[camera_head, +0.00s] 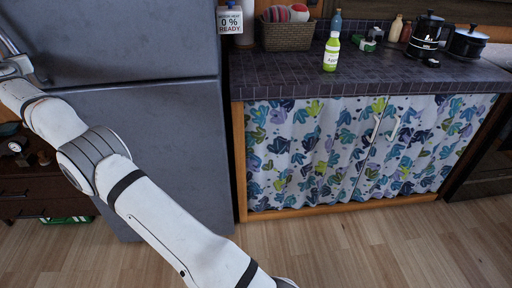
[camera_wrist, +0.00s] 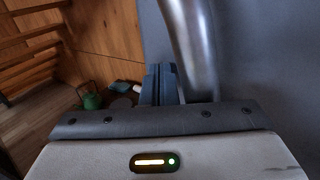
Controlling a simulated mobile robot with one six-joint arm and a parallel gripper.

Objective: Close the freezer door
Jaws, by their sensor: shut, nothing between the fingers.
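The grey fridge-freezer fills the left of the head view, with an upper door (camera_head: 130,40) above a lower door (camera_head: 170,150). A dark seam runs between them, and I see no wide gap at their right edges. Which one is the freezer door I cannot tell. A metal bar handle (camera_head: 20,50) shows at the far left. In the wrist view the handle (camera_wrist: 192,45) runs along a grey door face (camera_wrist: 265,60). My gripper (camera_wrist: 162,85) is shut and empty, just left of the handle; whether it touches is unclear. My arm crosses in front of the lower door.
A tiled counter (camera_head: 280,88) with a floral curtain (camera_head: 310,150) stands right of the fridge, bearing a green bottle (camera_head: 331,52), a basket (camera_head: 287,37) and pots. A dark drawer unit (camera_head: 35,195) stands at left. The wooden floor (camera_head: 370,240) in front is clear.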

